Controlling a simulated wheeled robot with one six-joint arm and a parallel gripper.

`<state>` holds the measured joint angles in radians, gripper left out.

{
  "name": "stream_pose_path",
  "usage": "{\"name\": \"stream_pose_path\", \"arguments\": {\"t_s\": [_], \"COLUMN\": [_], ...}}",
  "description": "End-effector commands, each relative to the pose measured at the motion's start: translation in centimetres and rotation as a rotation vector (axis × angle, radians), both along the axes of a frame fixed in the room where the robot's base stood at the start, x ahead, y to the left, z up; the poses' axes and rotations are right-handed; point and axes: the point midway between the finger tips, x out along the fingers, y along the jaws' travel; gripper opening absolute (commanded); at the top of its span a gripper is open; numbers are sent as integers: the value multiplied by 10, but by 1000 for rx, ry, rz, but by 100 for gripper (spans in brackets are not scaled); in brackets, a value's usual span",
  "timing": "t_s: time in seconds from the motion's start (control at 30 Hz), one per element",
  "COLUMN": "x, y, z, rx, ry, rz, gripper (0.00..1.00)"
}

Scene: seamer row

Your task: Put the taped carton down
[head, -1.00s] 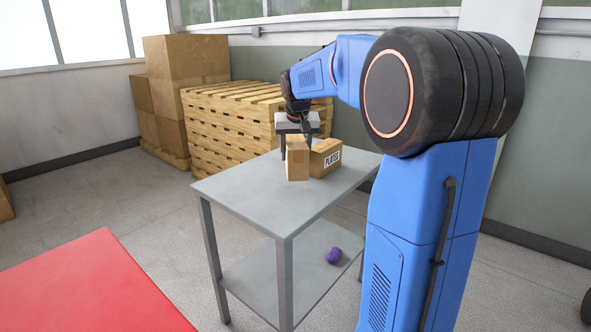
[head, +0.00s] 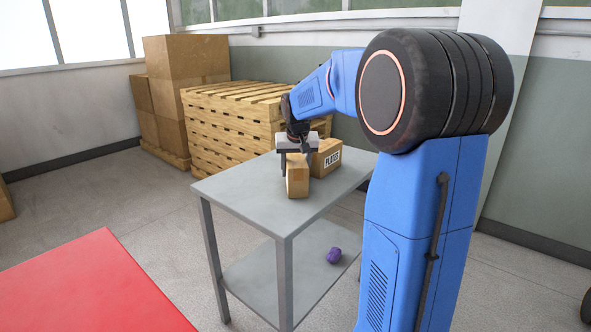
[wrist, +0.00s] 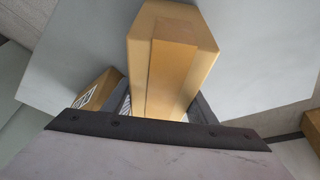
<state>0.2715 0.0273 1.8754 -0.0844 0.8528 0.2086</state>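The taped carton (head: 297,180) is a small tan box with a tape strip down it. It is upright over the grey table top (head: 240,187). I cannot tell whether its base touches the table. My gripper (head: 295,162) comes from above and is shut on it, one finger on each side. In the wrist view the carton (wrist: 172,60) sits between the fingers, its far end past them, with the table top beneath.
A second carton with a printed label (head: 327,158) stands just behind, to the right. A purple object (head: 334,255) lies on the lower shelf. Stacked pallets (head: 225,125) stand behind the table. The table's front left is bare.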

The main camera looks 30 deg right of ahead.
Motion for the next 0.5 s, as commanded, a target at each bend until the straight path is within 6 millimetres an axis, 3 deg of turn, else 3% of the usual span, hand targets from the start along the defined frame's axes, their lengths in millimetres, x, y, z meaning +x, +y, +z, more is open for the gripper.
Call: {"name": "stream_pose_path", "arguments": {"t_s": [0.03,0.1,0.5], "x": [0,0,-2], "y": [0,0,1], "z": [0,0,8], "rx": [0,0,-1], "ry": [0,0,-2], "rz": [0,0,0], "gripper": [61,70,70]}}
